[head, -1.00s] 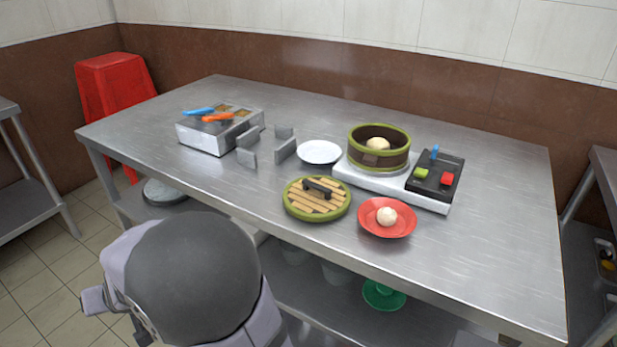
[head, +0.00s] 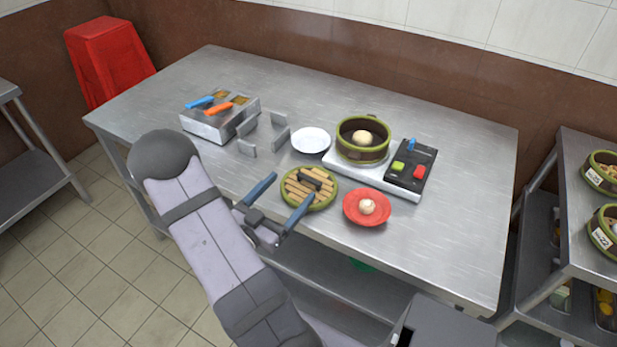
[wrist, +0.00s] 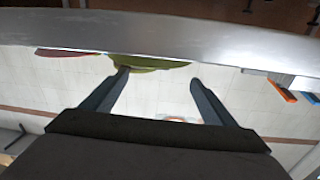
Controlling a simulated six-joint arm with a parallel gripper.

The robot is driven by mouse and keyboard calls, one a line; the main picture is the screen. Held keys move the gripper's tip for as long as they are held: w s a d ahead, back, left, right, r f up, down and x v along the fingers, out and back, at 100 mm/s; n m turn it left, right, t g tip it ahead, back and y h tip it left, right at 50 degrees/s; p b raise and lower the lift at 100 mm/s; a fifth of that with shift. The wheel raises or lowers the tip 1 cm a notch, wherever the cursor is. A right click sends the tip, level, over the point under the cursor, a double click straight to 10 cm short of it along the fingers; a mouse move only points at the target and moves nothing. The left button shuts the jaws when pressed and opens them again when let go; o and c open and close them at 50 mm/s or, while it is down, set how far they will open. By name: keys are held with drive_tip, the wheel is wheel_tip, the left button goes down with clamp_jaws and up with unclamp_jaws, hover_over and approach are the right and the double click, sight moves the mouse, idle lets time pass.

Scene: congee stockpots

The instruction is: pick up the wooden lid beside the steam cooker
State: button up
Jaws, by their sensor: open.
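The round wooden lid (head: 296,190), with slats, a green rim and a dark handle, lies flat on the steel table in front of the steam cooker (head: 362,138). The cooker is a green-rimmed round steamer with a pale bun inside, on a white base. My gripper (head: 293,187) is open and empty at the table's front edge, its two fingers pointing toward the lid. In the head view one fingertip overlaps the lid's front right side; I cannot tell if they touch. In the wrist view, a green strip of the lid (wrist: 155,64) shows beyond my open fingers.
A red plate with a bun (head: 377,219) sits right of the lid. A white plate (head: 311,140) and grey upright brackets (head: 247,149) stand behind and left. A black panel with coloured blocks (head: 411,168) adjoins the cooker. The table's right side is clear.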

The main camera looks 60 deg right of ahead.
sight(308, 181)
drive_tip(key=shift+s+a+f, duration=0.1)
drive_tip(key=shift+s+f, duration=0.1)
drive_tip(key=shift+s, duration=0.3)
drive_tip(key=shift+s+a+f, duration=0.1)
drive_tip(key=shift+s+f, duration=0.05)
drive_tip(key=shift+s, duration=0.35)
drive_tip(key=shift+s+d+p, duration=0.15)
drive_tip(key=shift+d+p, duration=0.8)
drive_tip(key=shift+d, duration=2.75)
drive_tip(key=shift+c, duration=0.3)
drive_tip(key=c, duration=1.1)
